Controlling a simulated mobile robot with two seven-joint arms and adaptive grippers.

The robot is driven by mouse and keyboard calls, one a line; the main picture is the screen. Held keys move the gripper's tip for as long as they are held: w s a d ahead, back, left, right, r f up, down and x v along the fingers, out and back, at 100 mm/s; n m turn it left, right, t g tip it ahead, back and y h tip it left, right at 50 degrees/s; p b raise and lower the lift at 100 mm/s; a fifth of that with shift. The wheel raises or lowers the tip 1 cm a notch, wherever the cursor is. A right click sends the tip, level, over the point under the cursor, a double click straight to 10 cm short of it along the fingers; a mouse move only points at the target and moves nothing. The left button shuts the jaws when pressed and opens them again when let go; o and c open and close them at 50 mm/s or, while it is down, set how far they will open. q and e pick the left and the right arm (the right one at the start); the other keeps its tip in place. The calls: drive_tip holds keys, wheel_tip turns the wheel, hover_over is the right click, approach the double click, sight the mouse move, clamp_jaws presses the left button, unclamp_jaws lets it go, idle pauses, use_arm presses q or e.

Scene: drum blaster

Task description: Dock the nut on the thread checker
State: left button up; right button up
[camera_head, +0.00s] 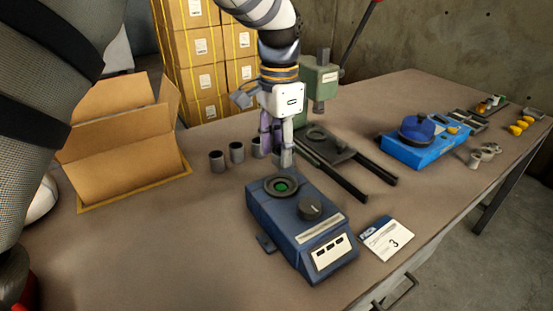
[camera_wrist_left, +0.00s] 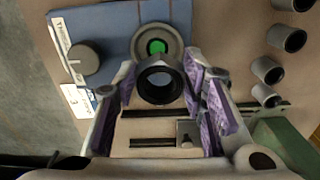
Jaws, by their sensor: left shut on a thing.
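The thread checker (camera_head: 300,229) is a blue box with a dial knob, on the near middle of the table. Its round dark seat (camera_head: 282,186) has a green centre. My left gripper (camera_head: 279,146) is just behind the checker, pointing down, shut on a grey cylindrical nut (camera_head: 285,158). In the left wrist view, the nut (camera_wrist_left: 160,80) shows as a dark open ring between the purple-padded fingers, overlapping the lower edge of the checker's seat (camera_wrist_left: 157,44). The nut looks apart from the seat; its exact height is hard to tell. My right gripper is not in view.
Several grey cylinders (camera_head: 217,161) stand left of the gripper. A green press (camera_head: 320,78) with rails is behind to the right. An open cardboard box (camera_head: 127,150) is at left. A number 3 card (camera_head: 388,238) lies right of the checker. A blue device (camera_head: 425,146) stands farther right.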

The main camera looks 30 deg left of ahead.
sight(276, 164)
use_arm(q)
drive_tip(key=f, duration=0.3)
drive_tip(key=s+f+b, duration=0.1)
drive_tip(key=f, duration=0.1)
drive_tip(key=shift+f, duration=0.2)
drive_tip(key=shift+w, duration=0.1)
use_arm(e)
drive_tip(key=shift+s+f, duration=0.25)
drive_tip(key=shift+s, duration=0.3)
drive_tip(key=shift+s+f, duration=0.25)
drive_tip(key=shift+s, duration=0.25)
use_arm(q)
drive_tip(key=shift+r, duration=0.15)
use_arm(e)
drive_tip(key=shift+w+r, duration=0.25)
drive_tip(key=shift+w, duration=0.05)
use_arm(q)
drive_tip(key=shift+f, duration=0.7)
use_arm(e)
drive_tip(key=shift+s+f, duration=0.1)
use_arm(q)
drive_tip(key=o, duration=1)
